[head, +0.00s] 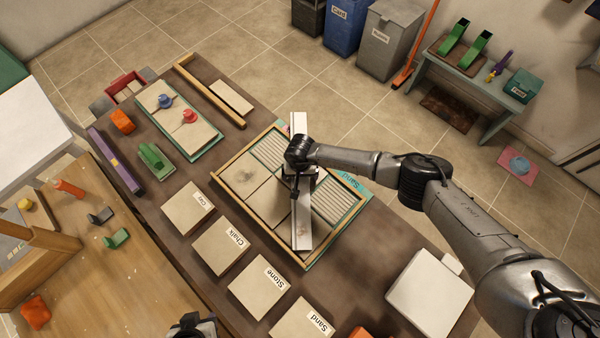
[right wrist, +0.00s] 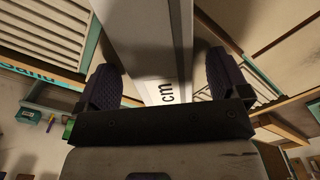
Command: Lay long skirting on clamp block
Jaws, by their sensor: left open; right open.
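A long pale strip (head: 302,232) lies across the framed tray (head: 232,208). In the right wrist view the strip (right wrist: 150,40) bears the letters "cm"; I cannot tell whether it is the skirting. My right gripper (right wrist: 160,88) is open with a finger on each side of the strip; contact is unclear. In the head view its wrist hides the strip's middle. A long wooden piece (head: 205,88) lies at the table's far edge. No clamp block can be made out for certain. My left gripper (head: 192,326) is at the bottom edge, partly cut off.
Labelled square tiles (head: 222,246) line the table's near side. A board with blue and red knobs (head: 180,130) and a purple bar (head: 116,160) lie to the left. A wooden bench (head: 110,285) stands at lower left. A white box (head: 430,290) is at lower right.

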